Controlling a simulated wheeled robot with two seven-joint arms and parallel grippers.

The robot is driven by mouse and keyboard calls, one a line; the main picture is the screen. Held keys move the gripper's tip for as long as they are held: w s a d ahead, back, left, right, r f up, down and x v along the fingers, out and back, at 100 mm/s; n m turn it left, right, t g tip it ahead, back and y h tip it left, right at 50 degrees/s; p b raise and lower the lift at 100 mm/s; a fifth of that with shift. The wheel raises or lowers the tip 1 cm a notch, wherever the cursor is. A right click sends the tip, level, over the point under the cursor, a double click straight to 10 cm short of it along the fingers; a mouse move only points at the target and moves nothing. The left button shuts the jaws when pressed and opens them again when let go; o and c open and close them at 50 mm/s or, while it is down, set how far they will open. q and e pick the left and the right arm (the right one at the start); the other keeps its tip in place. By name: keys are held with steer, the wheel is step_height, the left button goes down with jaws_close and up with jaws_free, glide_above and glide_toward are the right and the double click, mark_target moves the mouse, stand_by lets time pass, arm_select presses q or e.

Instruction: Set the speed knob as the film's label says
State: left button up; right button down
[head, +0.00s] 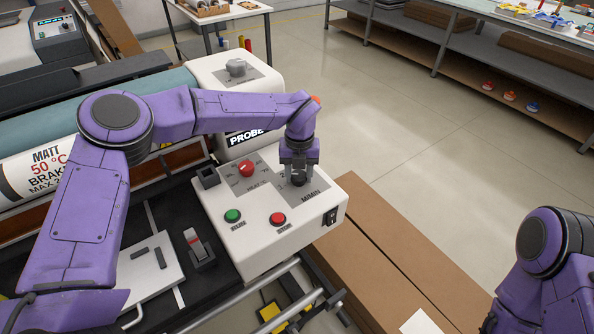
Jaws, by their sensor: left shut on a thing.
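My left gripper (298,172) points down over the white control panel (232,196) and is shut on the dark speed knob (298,179), beside the "M/MIN" lettering. The gripper hides much of the knob and its scale, so I cannot read its setting. The film roll (40,178) at the left has a label reading "MATT", "50 °C" in red, "BRAKE" and "MAX 2"; my left arm cuts off the rest. My right arm shows at the lower right, its gripper out of view.
A red heat knob (247,169) sits left of the speed knob. A green RUN button (233,215), a red button (278,219) and a black rocker switch (330,216) are nearer. A grey knob (236,67) is on the white housing behind. Brown boards (385,260) lie at the right.

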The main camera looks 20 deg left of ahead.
mark_target(298, 173)
arm_select(q)
steer(key=m+p, duration=0.1)
steer(key=m, duration=0.3)
steer(key=shift+m, duration=0.4)
stand_by(0.4)
steer(key=o, duration=1)
steer(key=shift+a, duration=0.1)
steer(key=shift+o, duration=0.2)
step_height(298, 173, up, 11)
steer(key=b, duration=0.2)
steer(key=shift+w+f+b, duration=0.15)
steer(key=shift+f+b, duration=0.05)
steer(key=shift+b, duration=0.15)
steer(key=shift+a, duration=0.1)
